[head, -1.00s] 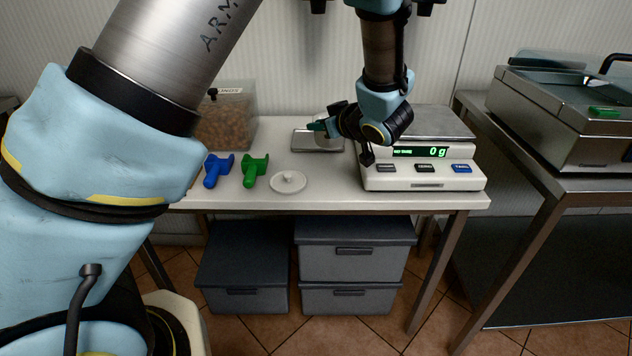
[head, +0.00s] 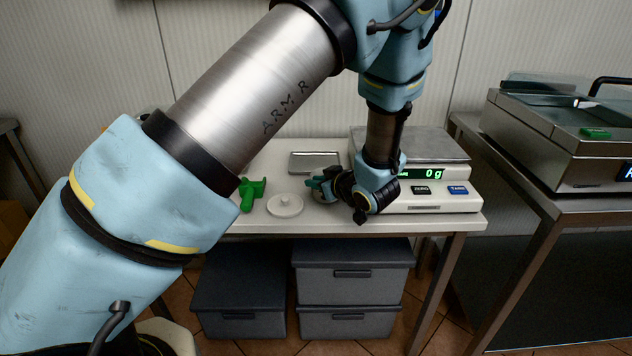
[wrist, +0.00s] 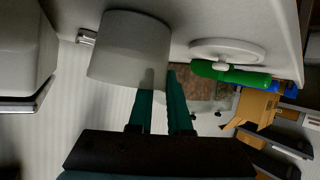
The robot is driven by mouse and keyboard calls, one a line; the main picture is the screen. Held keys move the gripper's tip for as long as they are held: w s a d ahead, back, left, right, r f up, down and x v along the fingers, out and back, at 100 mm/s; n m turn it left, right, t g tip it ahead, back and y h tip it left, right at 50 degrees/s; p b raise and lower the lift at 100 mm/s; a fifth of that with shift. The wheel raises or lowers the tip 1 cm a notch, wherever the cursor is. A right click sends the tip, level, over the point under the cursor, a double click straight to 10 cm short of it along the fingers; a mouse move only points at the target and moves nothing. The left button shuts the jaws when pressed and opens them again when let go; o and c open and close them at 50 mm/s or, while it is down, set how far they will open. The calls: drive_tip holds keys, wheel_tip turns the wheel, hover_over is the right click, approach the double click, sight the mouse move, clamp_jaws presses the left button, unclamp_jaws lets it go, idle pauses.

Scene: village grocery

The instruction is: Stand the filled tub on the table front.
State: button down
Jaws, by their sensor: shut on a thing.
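The tub is a plain pale grey-white cylinder (wrist: 130,48) in the wrist view, which shows the scene turned upside down. My gripper (wrist: 168,80) is shut on the tub's wall at its rim. In the head view my gripper (head: 318,184) points left, low over the front part of the table (head: 255,222), between the lid and the scale. The tub is mostly hidden there by my fingers and wrist. The tub looks upright, its base at or just above the tabletop; I cannot tell whether it touches. Its contents are hidden.
A white lid (head: 285,206) and a green scoop (head: 250,192) lie left of my gripper. The scale (head: 440,200), showing 0 g, stands close on the right. A shallow metal tray (head: 315,160) lies behind. Grey boxes (head: 352,280) sit under the table.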

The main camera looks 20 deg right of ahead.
drive_tip(key=c, duration=0.8)
unclamp_jaws()
drive_tip(key=shift+f, duration=0.1)
drive_tip(key=shift+c, duration=0.2)
drive_tip(key=shift+r, duration=0.2)
drive_tip(key=v, duration=1.2)
drive_tip(key=shift+b, duration=0.35)
drive_tip(key=w+a+r+m+g+h, duration=0.1)
drive_tip(key=w+a, duration=0.1)
drive_tip(key=w, duration=0.3)
drive_tip(key=w+a+r+g+h, duration=0.1)
drive_tip(key=w+a+h, duration=0.1)
drive_tip(key=w, duration=0.3)
drive_tip(key=w+a+m+g+h, duration=0.1)
drive_tip(key=w+a+g, duration=0.2)
drive_tip(key=a, duration=0.6)
drive_tip(key=s+a+m+g+y, duration=0.1)
drive_tip(key=s+a+g, duration=0.2)
drive_tip(key=a, duration=0.9)
drive_tip(key=s+a+r+m+g+y, duration=0.1)
drive_tip(key=s+a+g, duration=0.2)
drive_tip(key=s+a, duration=0.5)
drive_tip(key=a, duration=0.4)
drive_tip(key=shift+a, duration=0.3)
